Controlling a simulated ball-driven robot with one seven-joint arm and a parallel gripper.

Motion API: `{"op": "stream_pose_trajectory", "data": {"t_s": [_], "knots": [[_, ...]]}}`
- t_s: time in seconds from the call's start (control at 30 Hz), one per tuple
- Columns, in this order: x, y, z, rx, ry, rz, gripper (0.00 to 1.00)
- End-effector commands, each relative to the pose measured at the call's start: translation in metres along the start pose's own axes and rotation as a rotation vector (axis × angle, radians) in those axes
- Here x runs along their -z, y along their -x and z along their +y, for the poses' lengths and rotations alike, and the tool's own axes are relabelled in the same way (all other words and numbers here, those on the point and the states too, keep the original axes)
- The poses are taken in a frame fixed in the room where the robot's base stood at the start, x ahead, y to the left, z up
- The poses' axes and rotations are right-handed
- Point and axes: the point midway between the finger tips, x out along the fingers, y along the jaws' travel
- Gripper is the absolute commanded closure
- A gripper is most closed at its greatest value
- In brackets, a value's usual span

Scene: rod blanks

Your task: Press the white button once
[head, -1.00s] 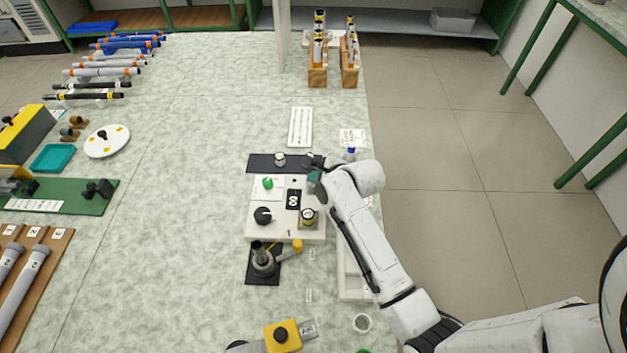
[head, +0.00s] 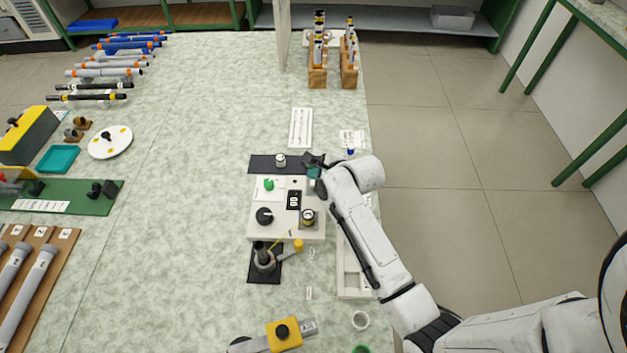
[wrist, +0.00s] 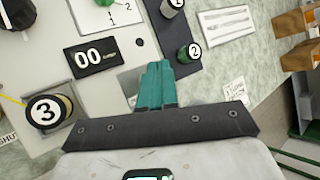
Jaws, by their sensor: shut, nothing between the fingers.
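My gripper (head: 314,173) is over the back right corner of the white control panel (head: 257,228). In the wrist view its teal fingers (wrist: 157,66) are together, with nothing between them. Their tips lie in front of a pale grey plate (wrist: 128,82) on the panel. I cannot make out a white button; the fingers may hide it. I cannot tell whether the fingertips touch anything. The black display (head: 294,200) reads 00 in the wrist view (wrist: 92,56). A green knob (head: 269,184) and a black knob (head: 264,216) are also on the panel.
A dark strip (head: 262,163) behind the panel bears pieces marked 1 (wrist: 172,7) and 2 (wrist: 190,52). A piece marked 3 (wrist: 48,112) stands at the panel's right side.

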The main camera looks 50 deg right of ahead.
Motion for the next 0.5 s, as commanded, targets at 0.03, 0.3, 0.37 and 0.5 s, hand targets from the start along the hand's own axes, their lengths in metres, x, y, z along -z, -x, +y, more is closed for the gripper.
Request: {"op": "stream_pose_trajectory", "data": {"t_s": [0.03, 0.3, 0.37, 0.5], "knots": [[-0.004, 0.006, -0.004, 0.0, 0.0, 0.0, 1.0], [-0.017, 0.022, -0.016, 0.0, 0.001, -0.001, 1.0], [-0.019, 0.026, -0.018, 0.0, 0.001, -0.001, 1.0], [-0.024, 0.032, -0.024, 0.0, 0.0, 0.0, 1.0]]}}
